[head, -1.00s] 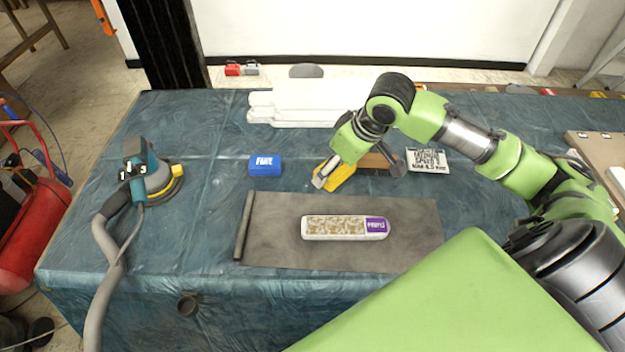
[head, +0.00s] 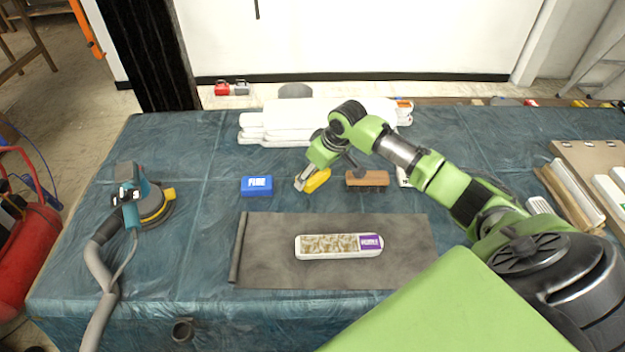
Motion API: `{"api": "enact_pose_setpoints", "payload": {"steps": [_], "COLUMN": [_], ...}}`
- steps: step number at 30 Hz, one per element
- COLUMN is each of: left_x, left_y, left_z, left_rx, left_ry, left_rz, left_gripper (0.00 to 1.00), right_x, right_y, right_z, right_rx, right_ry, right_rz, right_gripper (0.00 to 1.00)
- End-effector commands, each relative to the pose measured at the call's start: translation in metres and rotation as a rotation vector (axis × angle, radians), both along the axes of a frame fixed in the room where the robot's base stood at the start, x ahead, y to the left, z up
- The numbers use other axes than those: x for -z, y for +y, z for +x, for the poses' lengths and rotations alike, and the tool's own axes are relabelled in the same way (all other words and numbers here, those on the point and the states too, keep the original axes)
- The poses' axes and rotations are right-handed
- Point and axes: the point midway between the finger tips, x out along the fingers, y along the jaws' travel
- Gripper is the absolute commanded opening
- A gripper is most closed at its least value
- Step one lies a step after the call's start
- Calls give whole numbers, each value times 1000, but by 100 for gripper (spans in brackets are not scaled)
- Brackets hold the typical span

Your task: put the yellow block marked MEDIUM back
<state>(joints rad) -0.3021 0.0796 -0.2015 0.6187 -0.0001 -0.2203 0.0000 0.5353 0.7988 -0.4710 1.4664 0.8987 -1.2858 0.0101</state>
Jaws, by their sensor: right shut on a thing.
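The yellow block (head: 318,182) is in the head view, in the row behind the grey mat, between a blue block (head: 257,186) with white lettering and a brown brush-like block (head: 367,179). My right gripper (head: 313,179) reaches it from behind and is shut on it. The gripper hides part of the block, and no marking on it can be read. The block is at or just above the blue sheet; I cannot tell whether it touches. My left gripper is not in view.
A white relief piece with a purple label (head: 338,246) lies on the grey mat (head: 400,265). White rolls or mouldings (head: 270,125) are stacked behind the blocks. A teal sander (head: 148,202) with a hose stands at left. The sheet between sander and blue block is clear.

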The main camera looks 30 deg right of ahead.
Motion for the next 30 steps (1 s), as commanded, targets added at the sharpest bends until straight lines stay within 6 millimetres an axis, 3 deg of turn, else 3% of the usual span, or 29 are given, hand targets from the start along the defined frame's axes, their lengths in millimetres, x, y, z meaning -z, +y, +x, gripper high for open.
{"api": "enact_pose_setpoints", "payload": {"steps": [5,12,25,26,27,30], "left_x": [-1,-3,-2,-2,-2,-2], "left_y": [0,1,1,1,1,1], "left_z": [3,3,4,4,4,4], "left_rx": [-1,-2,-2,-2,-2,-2], "left_ry": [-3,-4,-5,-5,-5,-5], "left_rz": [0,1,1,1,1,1], "left_gripper": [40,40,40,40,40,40], "right_x": [8,38,45,45,45,45], "right_y": [-2,-3,-3,-3,-3,-3], "right_z": [7,9,9,9,9,9], "right_rx": [0,0,0,0,0,-1], "right_ry": [-1,-1,-1,-1,0,0], "right_rz": [0,-2,-1,-1,-1,-1], "right_gripper": [40,40,40,71,80,80]}}
